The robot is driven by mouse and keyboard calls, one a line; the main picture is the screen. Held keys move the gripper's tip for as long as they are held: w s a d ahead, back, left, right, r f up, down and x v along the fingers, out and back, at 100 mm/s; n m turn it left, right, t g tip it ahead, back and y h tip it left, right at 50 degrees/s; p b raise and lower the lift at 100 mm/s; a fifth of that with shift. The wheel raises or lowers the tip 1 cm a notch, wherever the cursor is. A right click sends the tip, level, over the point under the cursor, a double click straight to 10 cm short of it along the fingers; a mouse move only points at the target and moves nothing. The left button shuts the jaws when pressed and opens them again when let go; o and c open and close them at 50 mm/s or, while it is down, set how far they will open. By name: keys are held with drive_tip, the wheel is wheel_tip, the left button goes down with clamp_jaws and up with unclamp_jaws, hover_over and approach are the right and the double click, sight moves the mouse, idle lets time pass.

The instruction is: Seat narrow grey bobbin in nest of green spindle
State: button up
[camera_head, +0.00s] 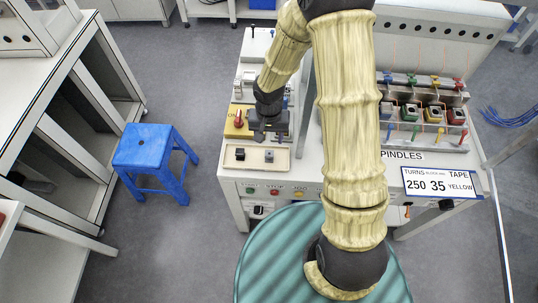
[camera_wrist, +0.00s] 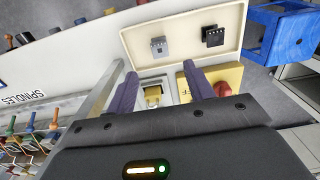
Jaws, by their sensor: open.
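The narrow grey bobbin (camera_wrist: 158,46) lies in the cream tray (camera_wrist: 180,52), toward its left side in the wrist view. In the head view the bobbin (camera_head: 269,156) is small in the right half of the tray. My gripper (camera_wrist: 162,72) is open and empty, its two purple fingers apart, with the bobbin beyond their tips. In the head view my gripper (camera_head: 268,130) hangs just behind the tray. The green spindle (camera_head: 411,113) stands second from the left in the coloured row at right; its nest is too small to make out.
A black part (camera_wrist: 213,36) shares the tray with the bobbin. A yellow switch panel with a red knob (camera_head: 239,118) stands beside my gripper. Blue, yellow (camera_head: 433,115) and red (camera_head: 456,117) spindles flank the green one. A blue stool (camera_head: 155,148) stands left of the bench.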

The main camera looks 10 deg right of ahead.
hover_over(269, 153)
drive_tip(key=shift+s+f, duration=0.2)
drive_tip(key=shift+f, duration=2.45)
drive_tip(key=shift+w+f+p, duration=0.15)
drive_tip(key=shift+f+p, duration=0.65)
drive_tip(key=shift+f, duration=1.8)
drive_tip(key=c, duration=1)
